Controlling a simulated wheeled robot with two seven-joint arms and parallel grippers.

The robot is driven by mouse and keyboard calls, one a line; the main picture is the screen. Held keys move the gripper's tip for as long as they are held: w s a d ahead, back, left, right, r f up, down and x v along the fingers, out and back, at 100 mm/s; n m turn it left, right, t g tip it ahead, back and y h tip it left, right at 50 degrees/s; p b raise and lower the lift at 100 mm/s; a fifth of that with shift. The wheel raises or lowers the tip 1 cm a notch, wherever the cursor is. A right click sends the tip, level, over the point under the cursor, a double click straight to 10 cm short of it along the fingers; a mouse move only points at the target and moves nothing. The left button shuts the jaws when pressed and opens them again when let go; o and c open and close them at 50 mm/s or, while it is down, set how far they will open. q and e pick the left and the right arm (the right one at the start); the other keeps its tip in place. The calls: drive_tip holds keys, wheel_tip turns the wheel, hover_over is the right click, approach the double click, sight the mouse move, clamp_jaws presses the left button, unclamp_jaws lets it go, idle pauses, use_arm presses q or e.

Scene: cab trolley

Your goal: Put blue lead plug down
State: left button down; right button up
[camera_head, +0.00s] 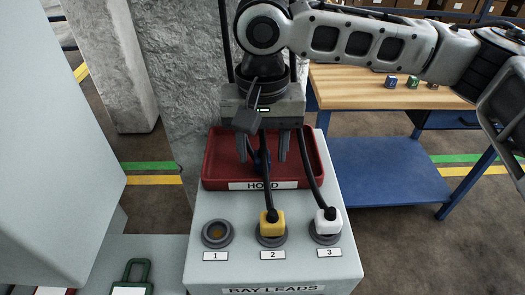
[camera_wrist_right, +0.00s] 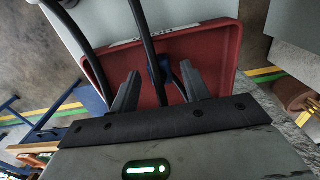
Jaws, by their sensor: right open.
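The blue lead plug (camera_head: 257,163) is in the red tray (camera_head: 213,165) marked HOLD, partly hidden by my right gripper and the black leads. It also shows in the right wrist view (camera_wrist_right: 153,70). My right gripper (camera_head: 270,155) is above the tray, fingers pointing down. Its two fingers are apart, with the plug showing between or just beyond their tips; contact cannot be made out. My left gripper is out of view.
On the bay leads box, a yellow plug (camera_head: 268,225) sits in socket 2 and a white plug (camera_head: 325,222) in socket 3. Socket 1 (camera_head: 216,233) is empty. Black leads rise past my gripper. A wooden-topped bench (camera_head: 345,85) stands behind right.

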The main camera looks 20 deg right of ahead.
sight(262, 156)
wheel_tip(262, 156, up, 11)
idle(0.3)
drive_tip(key=shift+f, duration=0.15)
